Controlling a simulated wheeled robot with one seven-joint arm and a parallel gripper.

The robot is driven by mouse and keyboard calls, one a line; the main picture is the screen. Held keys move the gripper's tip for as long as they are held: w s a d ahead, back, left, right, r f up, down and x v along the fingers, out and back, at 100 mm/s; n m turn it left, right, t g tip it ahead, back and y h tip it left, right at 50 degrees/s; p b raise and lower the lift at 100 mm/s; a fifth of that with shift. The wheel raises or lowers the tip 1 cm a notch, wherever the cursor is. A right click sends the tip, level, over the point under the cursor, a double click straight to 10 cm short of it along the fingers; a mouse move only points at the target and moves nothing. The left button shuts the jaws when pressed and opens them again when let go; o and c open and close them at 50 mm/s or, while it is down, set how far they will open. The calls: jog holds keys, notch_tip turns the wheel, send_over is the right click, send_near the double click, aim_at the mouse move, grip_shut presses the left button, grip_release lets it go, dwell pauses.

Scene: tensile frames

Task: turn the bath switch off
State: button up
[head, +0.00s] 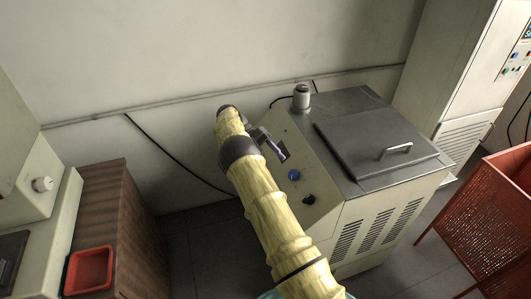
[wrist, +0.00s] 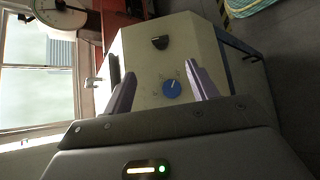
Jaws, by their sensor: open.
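The bath is a pale cabinet (head: 378,212) with a dark grey lid (head: 375,140) and a sloped front panel. The panel carries a blue round knob (head: 293,175) and, lower down, a black switch (head: 309,199). In the wrist view the blue knob (wrist: 172,88) shows between my fingers, and the black switch (wrist: 159,42) lies farther off, beyond the fingertips. My gripper (head: 280,150) is above and left of the knob in the head view. Its two fingers (wrist: 160,74) are apart with nothing between them. I cannot tell the distance to the panel.
A small metal cylinder (head: 301,96) stands on the bath's back corner. A red mesh bin (head: 490,215) is at the right, below a tall cabinet (head: 470,70). A wooden cabinet (head: 120,220) with a red tray (head: 89,270) is at the left. Floor shows between the cabinets.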

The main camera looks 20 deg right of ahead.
jog(key=w+a+p, duration=0.1)
jog(key=p, duration=0.2)
jog(key=shift+a+r, duration=0.2)
jog(key=shift+r, duration=0.2)
dwell(0.3)
jog(key=s+d+r+t+y, duration=0.4)
jog(key=s+d+r+t, duration=0.1)
jog(key=r, duration=0.2)
jog(key=s+a+r+n+t+y, duration=0.1)
jog(key=s+a+r+t, duration=0.1)
jog(key=s, duration=0.8)
jog(key=s+a+r+n+t+y, duration=0.2)
jog(key=s+a+t, duration=0.3)
jog(key=s, duration=0.6)
jog(key=shift+a+r+n, duration=0.3)
jog(key=shift+a+r, duration=0.05)
jog(key=shift+a, duration=0.7)
jog(key=shift+w, duration=0.1)
